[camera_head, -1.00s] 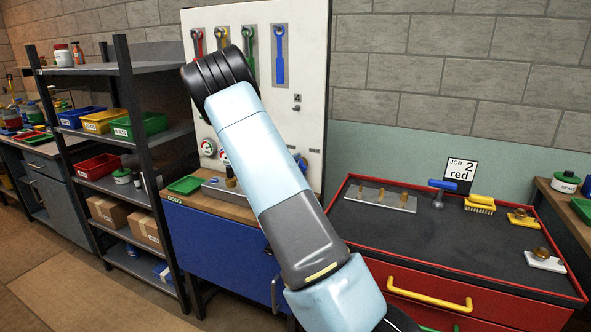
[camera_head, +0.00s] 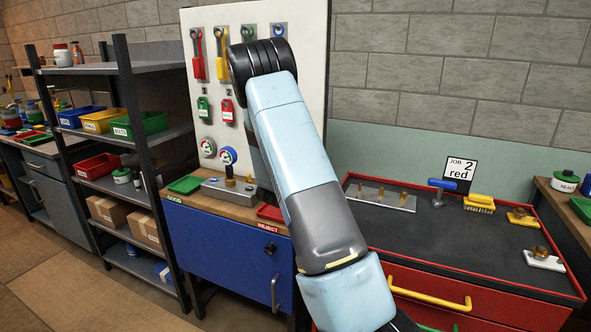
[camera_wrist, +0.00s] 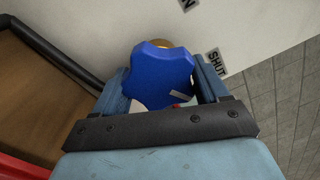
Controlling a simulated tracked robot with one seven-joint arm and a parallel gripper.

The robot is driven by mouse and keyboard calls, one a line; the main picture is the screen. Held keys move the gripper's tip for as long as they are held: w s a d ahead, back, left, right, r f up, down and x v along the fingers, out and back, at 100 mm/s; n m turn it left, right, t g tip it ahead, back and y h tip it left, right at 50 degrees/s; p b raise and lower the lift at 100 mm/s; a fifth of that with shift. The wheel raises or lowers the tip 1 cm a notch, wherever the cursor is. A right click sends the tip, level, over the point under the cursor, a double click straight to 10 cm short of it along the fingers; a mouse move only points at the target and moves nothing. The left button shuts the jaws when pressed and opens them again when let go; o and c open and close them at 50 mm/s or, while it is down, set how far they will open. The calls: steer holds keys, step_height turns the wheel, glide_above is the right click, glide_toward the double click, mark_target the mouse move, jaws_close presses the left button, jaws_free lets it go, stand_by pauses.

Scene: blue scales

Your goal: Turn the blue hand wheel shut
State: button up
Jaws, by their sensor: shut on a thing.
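In the wrist view the blue hand wheel (camera_wrist: 157,70) is a lobed knob in front of the white panel. My gripper (camera_wrist: 162,80) is shut on the blue hand wheel, with one finger at each side of it. A white mark shows on the wheel's lower right part. A SHUT label (camera_wrist: 216,62) is on the panel to the right of the wheel. Another label, of which only an N shows, is at the top edge. A brass-coloured part shows behind the wheel. In the head view my arm hides the wheel and my gripper.
To the right stands a red-edged bench (camera_head: 480,240) with tools. A dark shelf (camera_head: 150,60) stands left.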

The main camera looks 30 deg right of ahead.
steer(key=shift+f, duration=0.15)
stand_by(0.3)
steer(key=o, duration=1)
steer(key=shift+c, duration=0.2)
steer(key=shift+a, duration=0.1)
steer(key=v, duration=1.3)
steer(key=shift+s+a, duration=0.15)
steer(key=shift+a, duration=0.05)
